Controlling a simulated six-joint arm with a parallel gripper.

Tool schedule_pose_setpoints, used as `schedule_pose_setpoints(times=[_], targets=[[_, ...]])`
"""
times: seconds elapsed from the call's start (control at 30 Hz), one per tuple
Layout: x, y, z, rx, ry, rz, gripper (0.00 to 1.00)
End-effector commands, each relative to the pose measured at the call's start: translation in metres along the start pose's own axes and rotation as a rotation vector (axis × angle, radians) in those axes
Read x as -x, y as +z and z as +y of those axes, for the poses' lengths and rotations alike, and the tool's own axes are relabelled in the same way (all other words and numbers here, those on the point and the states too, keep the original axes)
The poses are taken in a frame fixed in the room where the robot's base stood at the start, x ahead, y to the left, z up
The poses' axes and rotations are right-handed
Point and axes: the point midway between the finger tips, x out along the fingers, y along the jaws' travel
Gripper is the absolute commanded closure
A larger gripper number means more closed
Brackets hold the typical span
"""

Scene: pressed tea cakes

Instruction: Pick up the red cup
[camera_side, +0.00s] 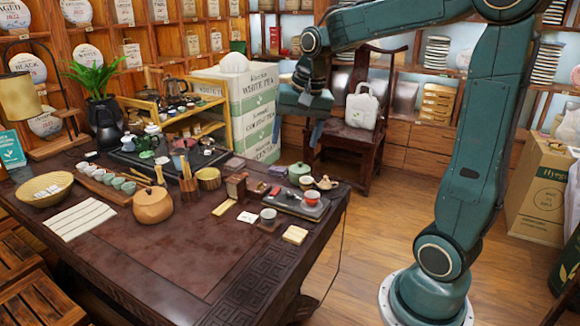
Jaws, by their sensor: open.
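The red cup (311,197) is small and stands on a dark tray (290,204) near the right end of the dark wooden tea table (160,255). My gripper (297,133) hangs above and beyond that end of the table in the picture, over the cup and apart from it. Its two fingers point down and are spread, with nothing seen between them. The cup's lower part is hard to make out at this size.
A green lidded pot (299,173) and a small brown teapot (326,183) crowd the cup. A white-grey cup (268,216) stands to its left. A chair (350,143) with a white bag (362,106) is behind. The table's front middle is clear.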

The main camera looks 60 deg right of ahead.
Motion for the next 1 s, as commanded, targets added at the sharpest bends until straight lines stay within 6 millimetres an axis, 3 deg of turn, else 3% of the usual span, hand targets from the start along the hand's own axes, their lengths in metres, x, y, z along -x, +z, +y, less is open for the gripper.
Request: schedule_pose_setpoints(times=[0.27,0.6,0.8,1.0], targets=[[-0.043,-0.066,0.017,-0.29,0.05,-0.055,0.3],[-0.107,-0.136,0.06,-0.644,0.112,-0.115,0.3],[-0.149,-0.167,0.097,-0.846,0.147,-0.148,0.3],[-0.179,-0.185,0.126,-0.99,0.174,-0.169,0.3]])
